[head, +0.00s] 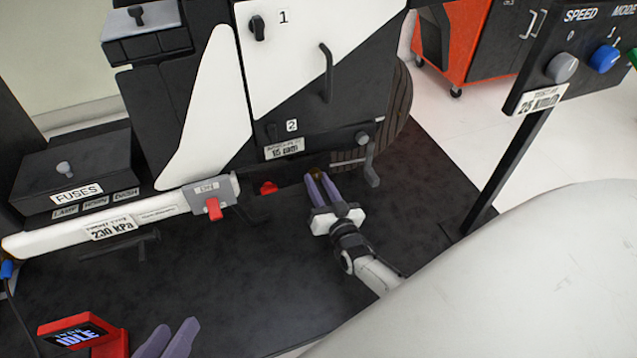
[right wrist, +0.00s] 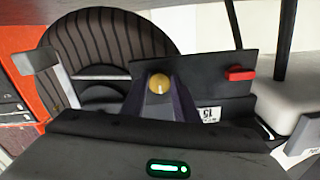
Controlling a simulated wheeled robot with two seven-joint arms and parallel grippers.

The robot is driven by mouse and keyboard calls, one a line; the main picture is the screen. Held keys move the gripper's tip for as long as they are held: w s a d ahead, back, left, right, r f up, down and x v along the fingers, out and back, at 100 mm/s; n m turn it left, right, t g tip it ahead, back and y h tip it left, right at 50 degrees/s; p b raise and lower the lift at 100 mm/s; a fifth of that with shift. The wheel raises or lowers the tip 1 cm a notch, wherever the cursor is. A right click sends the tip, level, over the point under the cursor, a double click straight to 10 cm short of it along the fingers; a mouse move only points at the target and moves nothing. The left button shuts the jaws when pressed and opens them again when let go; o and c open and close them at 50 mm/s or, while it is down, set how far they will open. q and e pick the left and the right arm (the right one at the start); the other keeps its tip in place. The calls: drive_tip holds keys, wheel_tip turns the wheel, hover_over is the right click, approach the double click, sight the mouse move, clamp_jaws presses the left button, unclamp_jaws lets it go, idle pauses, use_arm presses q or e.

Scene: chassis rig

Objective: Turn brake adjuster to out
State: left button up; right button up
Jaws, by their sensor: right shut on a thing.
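In the right wrist view a round yellow knob (right wrist: 159,83) with a pale line on it sits between my right fingertips; I take it as the brake adjuster. My right gripper (head: 317,179) is shut on it, low on the front of the black rig panel. In the head view the fingers hide most of the knob, and no in or out marking can be read.
A red part (head: 268,187) sits left of my right gripper. A grey bracket (head: 371,165) and ribbed wheel (head: 397,105) stand to its right. A white bar with a red clip (head: 214,208) runs left. A red-framed display reading IDLE (head: 78,334) is near my left gripper.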

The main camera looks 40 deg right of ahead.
idle(0.4)
drive_tip(key=o, duration=1.1)
drive_tip(key=shift+c, duration=0.2)
drive_tip(key=shift+r, duration=0.15)
wheel_tip(320, 180, up, 8)
drive_tip(key=p, duration=0.6)
drive_tip(key=shift+r, duration=0.25)
drive_tip(key=shift+r+p, duration=0.35)
drive_tip(key=shift+r, duration=0.05)
use_arm(q)
drive_tip(key=s+a+f+g+y, duration=0.1)
drive_tip(key=a+f+g+y, duration=0.1)
drive_tip(key=a+f, duration=0.1)
drive_tip(key=shift+s+a+f+y, duration=0.15)
drive_tip(key=shift+a+f+y, duration=0.25)
drive_tip(key=shift+f, duration=0.4)
use_arm(e)
drive_tip(key=shift+r, duration=0.15)
